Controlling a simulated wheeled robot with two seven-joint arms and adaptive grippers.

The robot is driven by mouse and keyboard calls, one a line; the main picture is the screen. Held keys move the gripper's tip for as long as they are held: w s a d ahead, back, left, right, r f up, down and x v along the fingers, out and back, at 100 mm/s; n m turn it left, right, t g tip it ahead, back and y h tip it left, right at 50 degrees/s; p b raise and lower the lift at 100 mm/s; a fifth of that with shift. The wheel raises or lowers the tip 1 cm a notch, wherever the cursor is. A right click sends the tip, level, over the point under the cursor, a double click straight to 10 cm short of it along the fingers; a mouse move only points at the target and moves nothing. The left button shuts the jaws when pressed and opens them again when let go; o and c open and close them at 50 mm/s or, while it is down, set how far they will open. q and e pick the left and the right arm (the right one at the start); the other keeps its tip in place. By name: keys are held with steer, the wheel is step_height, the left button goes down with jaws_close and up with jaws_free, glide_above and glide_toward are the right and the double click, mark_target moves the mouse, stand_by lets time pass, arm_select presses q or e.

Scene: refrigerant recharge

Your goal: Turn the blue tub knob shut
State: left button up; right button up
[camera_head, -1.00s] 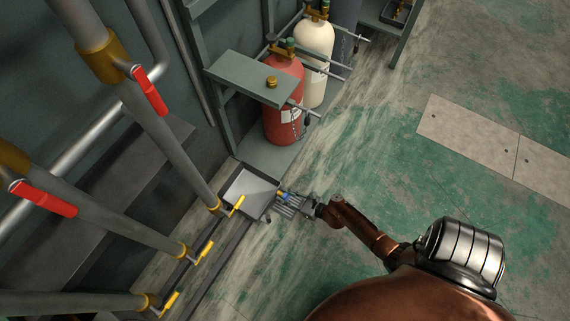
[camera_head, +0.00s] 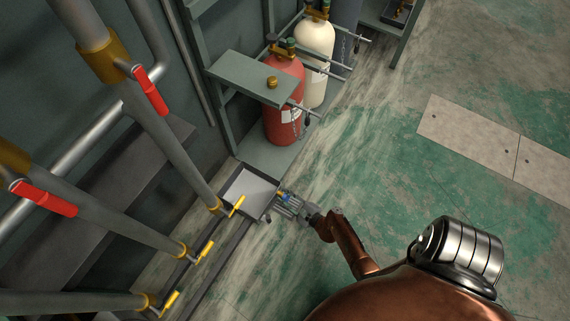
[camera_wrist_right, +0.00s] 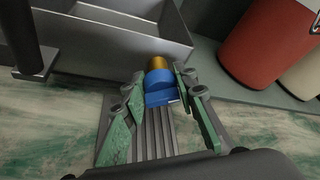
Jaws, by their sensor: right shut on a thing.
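The blue tub knob (camera_wrist_right: 160,88) sits on a brass stem at the front wall of the grey metal tub (camera_head: 233,184). It shows small in the head view (camera_head: 283,197). My right gripper (camera_head: 284,201) is at the knob, its fingers on either side of it. In the right wrist view my right gripper (camera_wrist_right: 162,90) is shut on the knob, with green-padded fingers left and right. The knob's blue bar looks roughly level across the picture there. My left gripper is not in view.
A red cylinder (camera_head: 284,115) and a cream cylinder (camera_head: 314,60) stand in a rack behind the tub. Grey pipes with red handles (camera_head: 150,91) and yellow handles (camera_head: 201,256) stand at left. The floor (camera_head: 420,170) to the right is clear.

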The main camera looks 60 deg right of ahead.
mark_target(287, 200)
steer(key=n+t+h, duration=0.1)
steer(key=n+h, duration=0.1)
steer(key=n, duration=0.2)
steer(key=shift+f, duration=0.15)
steer(key=shift+n+t+h, duration=0.4)
steer(key=shift+n+h, duration=0.1)
steer(key=shift+n, duration=0.6)
steer(key=shift+n+t, duration=0.3)
steer(key=shift+n, duration=0.4)
steer(key=o, duration=1.2)
steer(key=shift+c, duration=0.2)
steer(key=shift+v, duration=3.75)
